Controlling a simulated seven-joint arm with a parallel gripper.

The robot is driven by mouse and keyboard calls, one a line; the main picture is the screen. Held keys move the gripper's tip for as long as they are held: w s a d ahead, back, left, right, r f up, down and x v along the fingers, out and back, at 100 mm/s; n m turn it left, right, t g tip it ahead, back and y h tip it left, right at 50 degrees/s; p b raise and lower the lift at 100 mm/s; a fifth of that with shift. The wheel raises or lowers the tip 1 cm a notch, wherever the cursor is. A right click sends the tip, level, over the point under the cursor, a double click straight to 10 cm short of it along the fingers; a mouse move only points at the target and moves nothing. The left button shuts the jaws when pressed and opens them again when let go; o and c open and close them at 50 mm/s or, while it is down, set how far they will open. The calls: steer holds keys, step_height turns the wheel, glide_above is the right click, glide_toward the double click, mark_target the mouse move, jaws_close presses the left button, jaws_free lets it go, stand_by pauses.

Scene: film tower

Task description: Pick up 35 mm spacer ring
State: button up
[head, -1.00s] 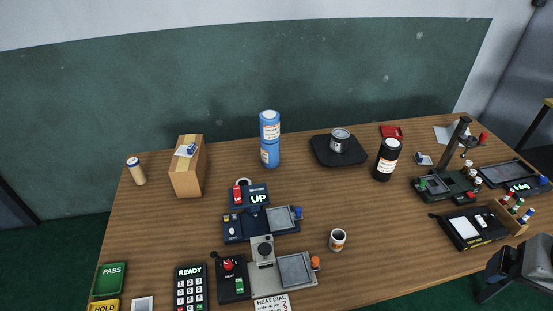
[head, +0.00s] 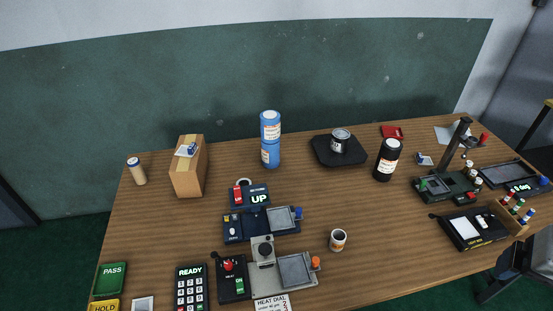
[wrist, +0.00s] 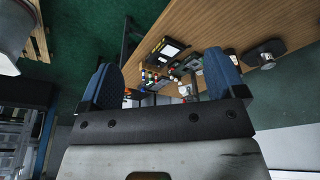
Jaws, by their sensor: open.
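I cannot clearly make out a 35 mm spacer ring in either view. A small dark ring-like shape (head: 243,183) shows behind the device with the lit UP sign (head: 258,198) in the head view, too small and partly hidden to name surely. My gripper (wrist: 162,78) is open and empty in the wrist view, its two blue pads wide apart. It is away from the table items, which show small in the distance beyond the fingers. The head view does not show the gripper clearly.
The wooden table (head: 335,205) holds a cardboard box (head: 188,170), stacked blue cans (head: 270,140), a black bottle (head: 387,160), a can on a black tray (head: 324,157), a mug (head: 338,240), a keypad (head: 190,288) and several devices.

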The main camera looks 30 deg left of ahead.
steer(key=w+a+r+m+g+y, duration=0.25)
steer(key=w+a, duration=0.65)
steer(key=a, duration=0.5)
steer(key=w+a+r+m+g+y, duration=0.2)
steer(key=w+a+r+m+y, duration=0.15)
steer(key=w+a, duration=0.7)
steer(key=w+a+f+m+g+y, duration=0.1)
steer(key=a+m+g+y, duration=0.15)
steer(key=a, duration=1.65)
steer(key=w+a+f+m+g+y, duration=0.1)
steer(key=a+f+m+g+y, duration=0.2)
steer(key=a, duration=1.6)
steer(key=shift+n+g+h, duration=0.25)
steer(key=shift+n+g, duration=0.05)
steer(key=shift+n, duration=0.25)
step_height(320, 180, down, 36)
steer(key=shift+w+a+r, duration=0.1)
steer(key=shift+r, duration=0.1)
steer(key=shift+a, duration=0.1)
steer(key=shift+x, duration=1.25)
